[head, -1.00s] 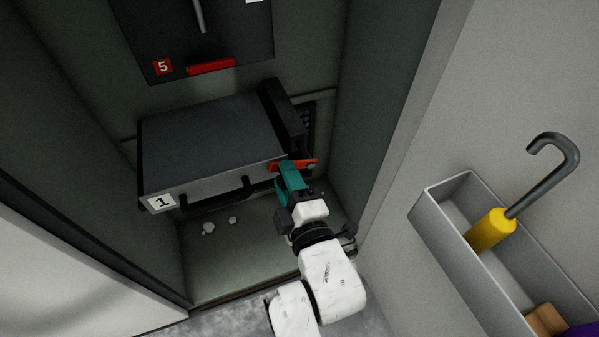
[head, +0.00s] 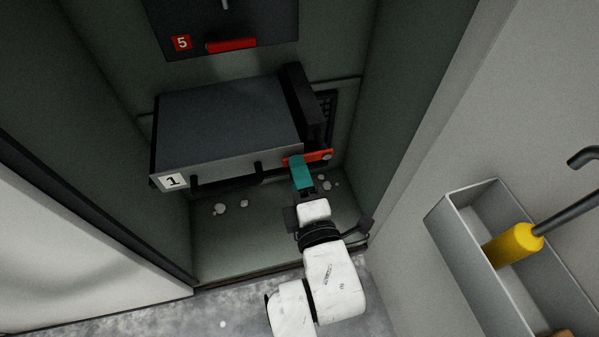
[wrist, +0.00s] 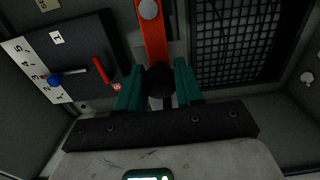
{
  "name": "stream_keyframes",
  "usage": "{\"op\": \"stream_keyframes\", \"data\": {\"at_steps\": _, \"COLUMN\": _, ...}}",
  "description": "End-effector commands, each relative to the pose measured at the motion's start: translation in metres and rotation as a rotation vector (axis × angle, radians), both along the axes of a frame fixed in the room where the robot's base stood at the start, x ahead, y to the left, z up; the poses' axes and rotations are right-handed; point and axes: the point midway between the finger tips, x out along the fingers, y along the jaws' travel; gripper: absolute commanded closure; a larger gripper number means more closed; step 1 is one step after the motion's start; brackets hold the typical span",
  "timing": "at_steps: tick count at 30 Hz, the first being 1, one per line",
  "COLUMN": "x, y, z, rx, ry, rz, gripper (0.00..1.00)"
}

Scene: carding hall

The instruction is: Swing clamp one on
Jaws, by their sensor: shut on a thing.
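The grey box marked 1 (head: 228,125) sits in the recess in the head view, with a black bracket (head: 302,105) along its right side. The red clamp (head: 318,156) lies nearly level across the box's front right corner. In the wrist view the clamp is a red bar (wrist: 152,35) with a round bolt head at its far end and a black knob (wrist: 161,80) at its near end. My gripper (wrist: 160,88), with teal fingers, is shut on that knob. In the head view my gripper (head: 302,175) reaches up to the clamp from below.
A dark panel marked 5 (head: 215,25) with a red bar is above the box. White tufts (head: 220,208) lie on the recess floor. A grey wall bin (head: 455,215) holding a yellow-handled hook (head: 515,243) is at right. A dark mesh grille (wrist: 235,45) shows in the wrist view.

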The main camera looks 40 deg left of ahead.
Motion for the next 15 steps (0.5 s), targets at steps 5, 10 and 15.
{"op": "stream_keyframes", "data": {"at_steps": 5, "x": 0.0004, "y": -0.0005, "z": -0.0029, "rx": -0.005, "ry": 0.004, "rz": -0.001, "gripper": 0.57}}
{"op": "stream_keyframes", "data": {"at_steps": 10, "x": 0.0004, "y": -0.0004, "z": -0.0020, "rx": -0.003, "ry": 0.004, "rz": -0.001, "gripper": 0.40}}
{"op": "stream_keyframes", "data": {"at_steps": 15, "x": 0.0003, "y": -0.0002, "z": -0.0015, "rx": -0.003, "ry": 0.003, "rz": -0.001, "gripper": 0.38}}
